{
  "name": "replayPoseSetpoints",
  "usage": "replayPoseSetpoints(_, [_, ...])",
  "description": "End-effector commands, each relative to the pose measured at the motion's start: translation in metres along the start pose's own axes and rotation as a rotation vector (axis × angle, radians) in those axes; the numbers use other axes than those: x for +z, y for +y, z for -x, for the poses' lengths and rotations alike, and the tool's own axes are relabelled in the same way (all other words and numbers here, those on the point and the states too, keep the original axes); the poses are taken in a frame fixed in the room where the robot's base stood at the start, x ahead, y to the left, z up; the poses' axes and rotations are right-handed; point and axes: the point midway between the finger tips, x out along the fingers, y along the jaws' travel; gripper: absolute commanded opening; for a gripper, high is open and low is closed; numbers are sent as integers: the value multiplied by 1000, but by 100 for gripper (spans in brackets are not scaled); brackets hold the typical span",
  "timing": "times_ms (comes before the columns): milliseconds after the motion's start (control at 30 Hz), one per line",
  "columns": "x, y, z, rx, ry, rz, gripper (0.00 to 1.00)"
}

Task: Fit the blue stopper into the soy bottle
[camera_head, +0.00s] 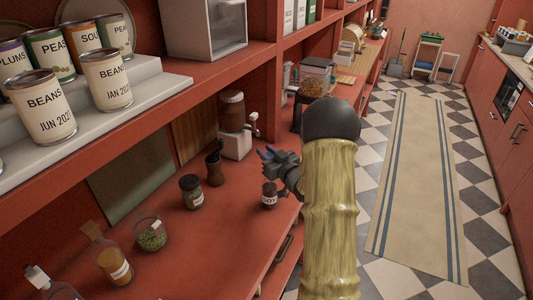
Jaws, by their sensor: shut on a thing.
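The soy bottle (269,197) is a small dark bottle with a pale label. It stands upright on the red counter, near its front edge. My gripper (270,157) is above the bottle and a little behind it, reaching in from the right. It is shut on a small blue piece, the blue stopper (266,153), whose shape is partly hidden by the fingers. The stopper is apart from the bottle in this view. My arm hides what lies right of the gripper.
On the red counter (225,235) stand a dark-lidded jar (191,192), a pepper mill (215,165), a glass of green bits (150,235), a corked bottle (108,255) and a dispenser (235,140). A shelf with cans (40,105) overhangs at left. Counter between jar and soy bottle is clear.

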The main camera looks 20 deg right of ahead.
Motion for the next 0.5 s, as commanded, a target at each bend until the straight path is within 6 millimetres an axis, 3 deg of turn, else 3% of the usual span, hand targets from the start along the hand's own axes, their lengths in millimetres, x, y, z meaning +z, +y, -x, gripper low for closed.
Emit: replayPoseSetpoints(500, [11,0,0,0,0,0,1])
